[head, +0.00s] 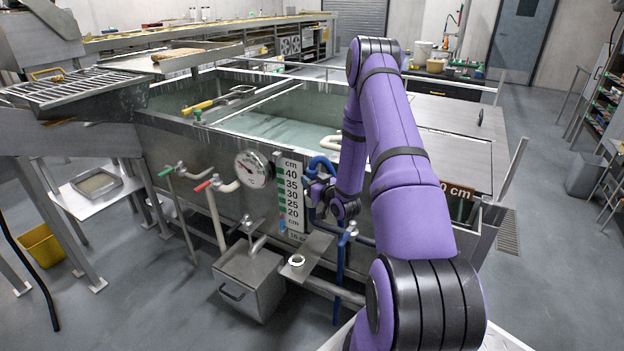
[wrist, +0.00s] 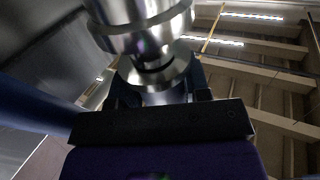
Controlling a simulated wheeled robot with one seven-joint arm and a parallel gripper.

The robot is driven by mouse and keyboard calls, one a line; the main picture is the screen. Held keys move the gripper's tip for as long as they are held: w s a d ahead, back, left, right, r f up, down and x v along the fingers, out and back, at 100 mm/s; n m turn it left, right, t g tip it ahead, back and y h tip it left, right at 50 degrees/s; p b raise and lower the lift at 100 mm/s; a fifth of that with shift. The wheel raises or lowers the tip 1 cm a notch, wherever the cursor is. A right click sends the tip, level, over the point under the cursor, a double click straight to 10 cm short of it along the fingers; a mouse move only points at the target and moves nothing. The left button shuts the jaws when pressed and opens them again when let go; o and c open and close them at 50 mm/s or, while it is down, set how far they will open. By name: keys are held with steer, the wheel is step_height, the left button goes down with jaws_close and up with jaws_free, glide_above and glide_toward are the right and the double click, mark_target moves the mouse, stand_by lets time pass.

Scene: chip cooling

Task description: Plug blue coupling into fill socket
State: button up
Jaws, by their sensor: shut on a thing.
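My gripper (head: 320,190) is in front of the tank, beside the level scale; its fingertips are hard to make out there. In the wrist view my gripper (wrist: 156,92) has its dark fingers shut around a silver metal coupling (wrist: 155,76). A larger silver cylindrical fitting (wrist: 140,28) lies just above it, nearly in line. A dark band shows between the two; I cannot tell whether they are joined. A blue hose (head: 313,166) loops beside my gripper in the head view. The fill socket is not clearly identifiable in the head view, where my arm hides part of the tank front.
The water-filled tank (head: 205,155) carries a round gauge (head: 252,169), a level scale (head: 289,193) and valves with red and green handles. A blue pipe (head: 340,265) stands below my gripper. A metal box (head: 248,280) and a small silver ring (head: 297,260) are lower left.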

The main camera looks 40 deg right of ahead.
steer(key=shift+f, duration=1.1)
steer(key=o, duration=1.1)
steer(key=shift+s+a, duration=0.15)
steer(key=shift+s, duration=1.1)
steer(key=shift+s+a, duration=0.2)
steer(key=shift+s, duration=1.05)
steer(key=shift+s+a, duration=0.15)
steer(key=shift+s, duration=1.1)
